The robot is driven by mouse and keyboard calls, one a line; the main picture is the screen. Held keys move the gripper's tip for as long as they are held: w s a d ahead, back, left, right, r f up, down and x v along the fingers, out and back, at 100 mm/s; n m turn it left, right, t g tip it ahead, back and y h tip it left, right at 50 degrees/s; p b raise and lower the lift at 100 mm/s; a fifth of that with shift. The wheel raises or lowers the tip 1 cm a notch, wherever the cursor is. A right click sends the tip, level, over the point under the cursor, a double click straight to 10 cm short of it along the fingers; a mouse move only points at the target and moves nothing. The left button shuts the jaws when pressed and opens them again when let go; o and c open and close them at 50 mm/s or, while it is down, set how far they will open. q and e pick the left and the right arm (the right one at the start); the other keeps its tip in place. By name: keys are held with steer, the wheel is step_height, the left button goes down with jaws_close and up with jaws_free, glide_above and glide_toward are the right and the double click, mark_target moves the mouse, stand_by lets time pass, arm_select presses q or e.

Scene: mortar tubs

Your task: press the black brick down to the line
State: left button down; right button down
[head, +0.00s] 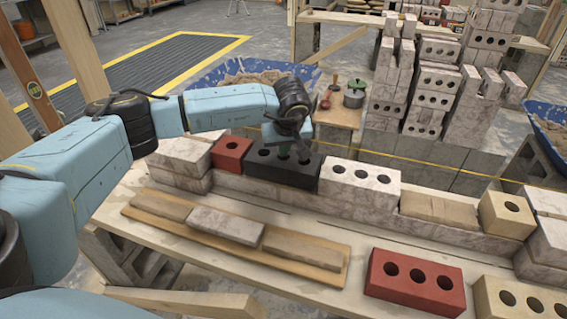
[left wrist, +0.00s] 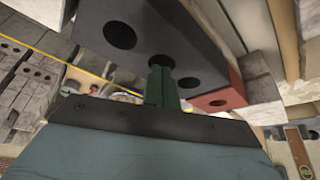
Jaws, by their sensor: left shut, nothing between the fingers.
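The black brick (head: 280,173) with holes in its top sits in the top course of the wall, between a small red brick and a pale holed brick. Its holed face fills much of the upper left wrist view (left wrist: 195,38). My left gripper (head: 291,152) is shut and empty, pointing down over the brick's middle. In the left wrist view its green fingertips (left wrist: 161,68) are at the brick's middle hole; I cannot tell whether they touch. The yellow line (head: 440,167) runs along the wall's far side. My right gripper is not in view.
The small red brick (head: 231,154) is left of the black brick, the pale holed brick (head: 358,182) right. Loose bricks lie on a plank (head: 170,229) in front. A red holed brick (head: 414,284) stands at front right. A blue mortar tub (head: 210,78) is behind.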

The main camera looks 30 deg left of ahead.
arm_select(q)
steer(key=shift+s+d+f, duration=0.1)
steer(key=shift+s+f, duration=0.05)
steer(key=shift+f, duration=0.25)
steer(key=shift+r+p, duration=0.7)
steer(key=shift+r, duration=0.05)
steer(key=shift+r+p, duration=1.35)
steer(key=shift+r, duration=0.6)
